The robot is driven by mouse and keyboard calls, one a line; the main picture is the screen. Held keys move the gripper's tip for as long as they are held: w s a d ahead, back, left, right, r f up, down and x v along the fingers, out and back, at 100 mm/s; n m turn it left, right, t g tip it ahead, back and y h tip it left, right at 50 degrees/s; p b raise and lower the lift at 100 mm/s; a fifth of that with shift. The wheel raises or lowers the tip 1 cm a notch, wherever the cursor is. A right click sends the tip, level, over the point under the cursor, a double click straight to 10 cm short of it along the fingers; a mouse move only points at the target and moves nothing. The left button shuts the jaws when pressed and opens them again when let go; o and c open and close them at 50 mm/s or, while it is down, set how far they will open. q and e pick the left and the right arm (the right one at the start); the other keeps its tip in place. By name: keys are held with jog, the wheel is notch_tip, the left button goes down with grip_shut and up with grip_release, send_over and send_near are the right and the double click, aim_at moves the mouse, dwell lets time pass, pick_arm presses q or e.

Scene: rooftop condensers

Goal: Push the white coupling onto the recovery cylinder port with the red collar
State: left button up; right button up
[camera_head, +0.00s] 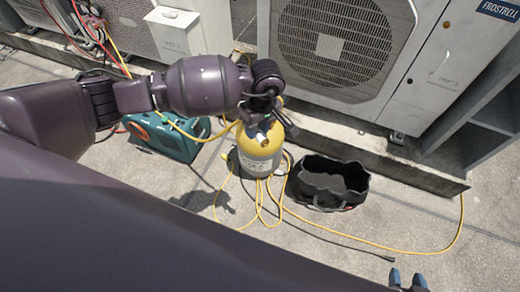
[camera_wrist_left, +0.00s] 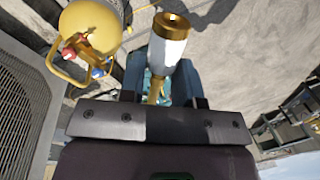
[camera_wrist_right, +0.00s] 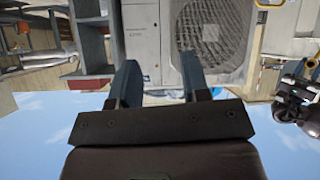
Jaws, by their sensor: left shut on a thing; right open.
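The white coupling (camera_wrist_left: 170,50) has a brass end and points away from my left gripper (camera_wrist_left: 158,92), which is shut on it. In the head view, my left gripper (camera_head: 266,108) holds the coupling (camera_head: 257,135) over the top of the yellow and grey recovery cylinder (camera_head: 261,158). In the left wrist view, the cylinder (camera_wrist_left: 92,22) is left of the coupling and apart from it. Its port with the red collar (camera_wrist_left: 70,50) shows beside a blue one (camera_wrist_left: 98,70). The arm hides these ports in the head view. My right gripper (camera_head: 407,276) is open and empty at the lower right.
A black open bag (camera_head: 325,184) stands right of the cylinder. A teal machine (camera_head: 168,138) stands left of it. Yellow hoses (camera_head: 345,235) lie around the cylinder. A large condenser (camera_head: 340,45) stands behind on a concrete kerb. The floor at right front is mostly clear.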

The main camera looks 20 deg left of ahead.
pick_arm(q)
jog(key=w+a+f+n+h+b, duration=0.1)
jog(key=w+f+n+h+b, duration=0.2)
jog(key=f+n, duration=0.55)
jog(key=w+a+f+n+t+h+b, duration=0.1)
jog(key=w+f+n+h+b, duration=0.1)
jog(key=f+n+b, duration=0.5)
jog(key=w+a+f+n+h+b, duration=0.2)
jog(key=w+f+n, duration=0.1)
jog(key=f+n, duration=0.75)
jog(key=shift+m+t, duration=0.4)
jog(key=w, duration=0.1)
jog(key=w+f+b, duration=0.1)
jog(key=w, duration=0.1)
jog(key=w+f+b, duration=0.1)
jog(key=w, duration=0.1)
pick_arm(e)
notch_tip(320, 180, down, 8)
jog(key=n, duration=0.1)
jog(key=shift+a+t+y, duration=0.3)
jog(key=shift+a, duration=0.15)
pick_arm(q)
jog(key=shift+w+r, duration=0.1)
jog(key=shift+r, duration=0.05)
pick_arm(e)
jog(key=shift+w+r, duration=0.2)
jog(key=shift+r, duration=0.05)
